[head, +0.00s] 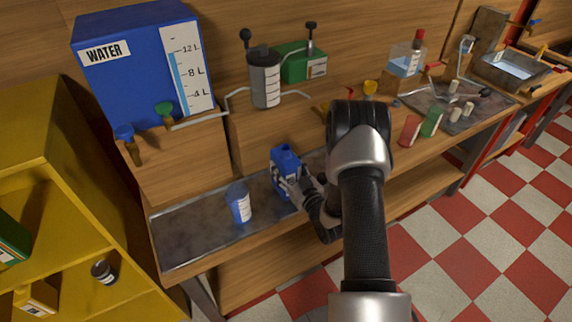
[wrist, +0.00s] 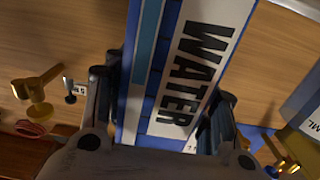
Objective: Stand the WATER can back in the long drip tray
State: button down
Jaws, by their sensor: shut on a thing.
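The blue WATER can (head: 285,160) is in my gripper (head: 296,192), over the right part of the long grey drip tray (head: 185,244). In the wrist view the can (wrist: 185,70) fills the middle, its white WATER label facing the camera. The fingers of my gripper (wrist: 160,120) are shut on both sides of it. In the head view the can looks about upright. Its base is partly hidden by my gripper, so I cannot tell whether it touches the tray.
The big blue WATER tank (head: 130,75) with taps sits on a wooden block behind. A grey measuring vessel (head: 265,80) stands behind the can. A yellow shelf (head: 60,190) is at the left.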

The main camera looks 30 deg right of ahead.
jog(key=shift+f+b, duration=0.65)
jog(key=shift+f, duration=0.05)
dwell(0.5)
jog(key=c, duration=1)
grip_release()
jog(key=o, duration=0.4)
jog(key=shift+f, duration=0.1)
jog(key=shift+s, duration=0.1)
jog(key=s, duration=1.1)
jog(key=shift+s+d, duration=0.2)
jog(key=shift+s, duration=0.2)
